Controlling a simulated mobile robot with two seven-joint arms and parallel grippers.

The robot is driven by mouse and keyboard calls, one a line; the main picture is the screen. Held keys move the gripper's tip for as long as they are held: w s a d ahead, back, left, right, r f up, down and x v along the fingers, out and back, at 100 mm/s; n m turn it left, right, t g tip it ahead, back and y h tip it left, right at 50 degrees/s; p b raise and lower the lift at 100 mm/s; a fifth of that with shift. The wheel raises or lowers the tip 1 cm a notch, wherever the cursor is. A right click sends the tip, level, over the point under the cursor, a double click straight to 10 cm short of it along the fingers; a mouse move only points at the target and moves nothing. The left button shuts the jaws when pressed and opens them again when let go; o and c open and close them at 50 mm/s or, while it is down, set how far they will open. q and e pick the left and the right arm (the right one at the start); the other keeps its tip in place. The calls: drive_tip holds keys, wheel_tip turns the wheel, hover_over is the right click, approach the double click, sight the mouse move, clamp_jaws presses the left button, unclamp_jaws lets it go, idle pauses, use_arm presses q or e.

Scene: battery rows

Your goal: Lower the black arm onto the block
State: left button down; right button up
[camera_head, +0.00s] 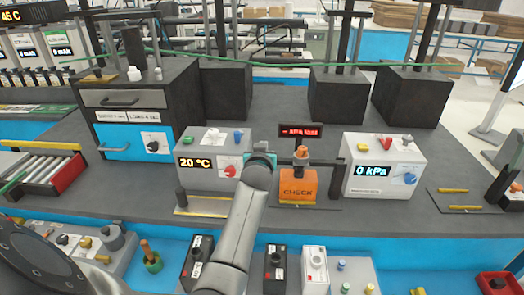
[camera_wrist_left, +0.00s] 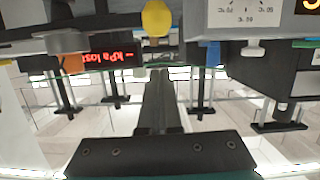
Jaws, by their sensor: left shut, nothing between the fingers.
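An orange block marked CHECK (camera_head: 298,187) stands on the grey bench, between two white instrument boxes. Small dark and orange parts (camera_head: 301,155) show just above it, below a red-lit display (camera_head: 300,131). I cannot make out clearly which part is the black arm or whether it touches the block. My left gripper (camera_head: 262,158) is left of the block, beside the box reading 20 °C. It is shut and empty; its dark fingers (camera_wrist_left: 158,85) show in the left wrist view. That view also shows the red display (camera_wrist_left: 112,54) and a yellow round knob (camera_wrist_left: 157,18). My right gripper is not in view.
The 20 °C box (camera_head: 208,163) is close on the left of my gripper. The 0 kPa box (camera_head: 383,168) stands right of the block. Black boxes with posts (camera_head: 345,97) stand behind.

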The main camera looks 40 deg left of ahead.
use_arm(q)
drive_tip(key=v, duration=1)
drive_tip(key=shift+p, duration=0.35)
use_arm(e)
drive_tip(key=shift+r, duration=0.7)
use_arm(q)
drive_tip(key=s+d+f+m+g+h, duration=0.3)
drive_tip(key=s+d+f, duration=0.25)
drive_tip(key=s, duration=0.35)
drive_tip(key=s+d+f+m+g+h, duration=0.2)
drive_tip(key=s+d+f+m+g, duration=0.15)
drive_tip(key=s+d, duration=0.45)
drive_tip(key=s+d+f+m+g+h, duration=0.25)
drive_tip(key=s+d+f, duration=0.25)
drive_tip(key=s, duration=0.5)
wheel_tip(320, 180, down, 27)
drive_tip(key=s+g+b, duration=0.2)
drive_tip(key=s+b, duration=0.1)
drive_tip(key=b, duration=0.2)
drive_tip(key=s+a+f+g+b, duration=0.1)
drive_tip(key=s+a+f+b, duration=0.2)
drive_tip(key=s+f, duration=1.2)
drive_tip(key=shift+f, duration=0.8)
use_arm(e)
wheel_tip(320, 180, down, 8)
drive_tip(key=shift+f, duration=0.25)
